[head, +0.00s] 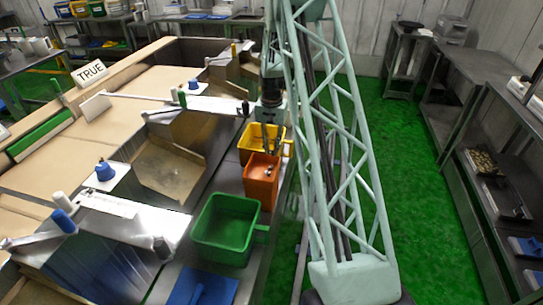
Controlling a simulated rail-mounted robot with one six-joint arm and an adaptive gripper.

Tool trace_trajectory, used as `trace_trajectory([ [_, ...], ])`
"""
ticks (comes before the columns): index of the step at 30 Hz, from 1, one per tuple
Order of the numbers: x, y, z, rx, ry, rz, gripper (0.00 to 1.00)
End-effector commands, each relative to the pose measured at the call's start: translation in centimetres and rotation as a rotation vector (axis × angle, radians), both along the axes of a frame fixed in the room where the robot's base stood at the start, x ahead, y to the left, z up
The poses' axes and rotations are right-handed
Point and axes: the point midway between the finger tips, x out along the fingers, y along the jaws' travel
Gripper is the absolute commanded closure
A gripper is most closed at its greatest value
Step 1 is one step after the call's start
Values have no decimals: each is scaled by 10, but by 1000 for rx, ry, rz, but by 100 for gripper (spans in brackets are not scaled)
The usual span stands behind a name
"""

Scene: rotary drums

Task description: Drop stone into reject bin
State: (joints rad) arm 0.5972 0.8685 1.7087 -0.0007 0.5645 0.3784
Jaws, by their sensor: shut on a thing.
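My gripper (270,148) points down in front of the yellow bin and just above the far edge of the orange bin. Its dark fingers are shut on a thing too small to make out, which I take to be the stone. A yellow bin (248,155), an orange bin (260,192) and a green bin (212,258) stand in a row along the bench edge. I cannot tell which is the reject bin. A small pale spot shows inside the orange bin, and I cannot tell what it is.
Metal troughs (165,168) and tan boards lie left of the bins, with levers and blue knobs (105,171). A TRUE sign (90,73) stands at the back left. A blue tray (205,288) lies in front. Green floor (400,170) is clear to the right, before metal shelves.

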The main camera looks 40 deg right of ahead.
Motion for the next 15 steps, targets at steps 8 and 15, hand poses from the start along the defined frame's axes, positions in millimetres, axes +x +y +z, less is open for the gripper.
trace_trajectory([
  [8,-1,0,-9,1,1,0,95],
  [15,0,0,-31,1,1,0,95],
])
